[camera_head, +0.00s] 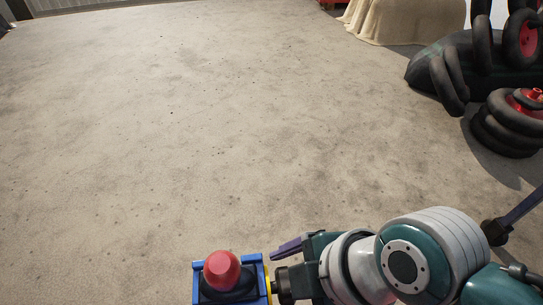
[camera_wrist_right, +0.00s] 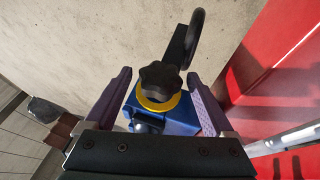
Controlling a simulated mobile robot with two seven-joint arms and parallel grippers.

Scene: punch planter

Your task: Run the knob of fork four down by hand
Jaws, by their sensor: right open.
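A black lobed knob (camera_wrist_right: 160,79) sits on a yellow collar (camera_wrist_right: 160,104) on a blue block (camera_wrist_right: 178,115) in the right wrist view. In the head view the knob (camera_head: 282,284) points right, at the right side of a blue frame (camera_head: 197,283). My right gripper (camera_wrist_right: 159,76) is open, its purple fingers on either side of the knob, with gaps showing. In the head view one purple finger of that gripper (camera_head: 290,248) shows just above the knob; the other is hidden. No fork number is readable. My left gripper is not in view.
A red rounded cap (camera_head: 222,270) stands on the blue frame. A black bar with a curved hook (camera_wrist_right: 194,40) rises beyond the knob in the wrist view, beside a red surface (camera_wrist_right: 280,60). Black tyres (camera_head: 500,128) lie at right. The concrete floor ahead is clear.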

